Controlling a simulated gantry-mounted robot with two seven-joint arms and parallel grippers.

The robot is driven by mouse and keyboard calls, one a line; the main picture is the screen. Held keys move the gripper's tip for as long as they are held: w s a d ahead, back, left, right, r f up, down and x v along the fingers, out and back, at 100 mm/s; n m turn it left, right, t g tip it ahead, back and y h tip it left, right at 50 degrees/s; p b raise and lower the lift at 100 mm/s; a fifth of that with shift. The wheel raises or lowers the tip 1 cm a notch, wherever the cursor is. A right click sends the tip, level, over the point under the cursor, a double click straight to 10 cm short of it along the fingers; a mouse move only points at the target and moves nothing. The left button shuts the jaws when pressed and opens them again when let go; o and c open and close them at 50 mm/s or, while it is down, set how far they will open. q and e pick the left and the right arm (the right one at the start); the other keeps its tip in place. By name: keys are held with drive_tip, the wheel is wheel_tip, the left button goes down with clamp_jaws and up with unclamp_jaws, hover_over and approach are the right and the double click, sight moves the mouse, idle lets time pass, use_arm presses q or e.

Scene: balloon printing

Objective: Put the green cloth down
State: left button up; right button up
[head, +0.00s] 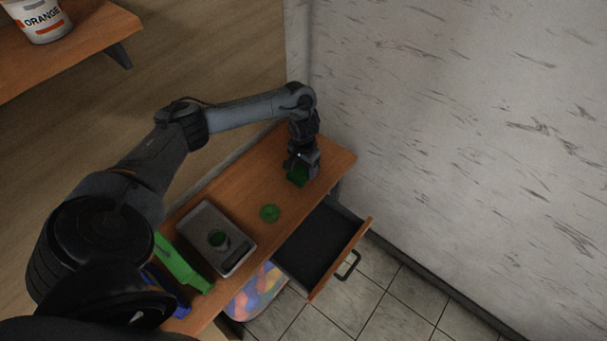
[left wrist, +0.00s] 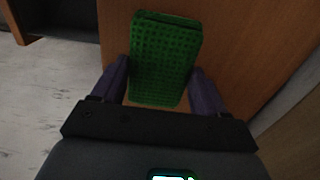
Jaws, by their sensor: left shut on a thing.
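The green cloth (head: 298,177) is a folded, textured block at the far right end of the wooden table (head: 258,178). My left gripper (head: 301,166) is above it, pointing down, and is shut on it. In the left wrist view the cloth (left wrist: 165,58) sits between the two fingers of the left gripper (left wrist: 163,82), with the wooden surface behind it. I cannot tell whether the cloth's lower edge touches the table. My right gripper is not in view.
A grey scale (head: 232,258) holds a small dark green item. A green round piece (head: 269,213) lies beside it. A green long object (head: 182,264) lies at the near left. A drawer (head: 318,245) stands open, empty. A shelf (head: 70,52) holds an ORANGE tub (head: 40,18).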

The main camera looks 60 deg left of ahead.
sight(304, 168)
use_arm(q)
drive_tip(key=shift+f, duration=2)
drive_tip(key=shift+f, duration=0.1)
drive_tip(key=o, duration=1)
drive_tip(key=shift+o, duration=0.2)
drive_tip(key=shift+r, duration=0.55)
wheel_tip(304, 168, up, 10)
drive_tip(key=p, duration=0.4)
drive_tip(key=shift+r, duration=0.6)
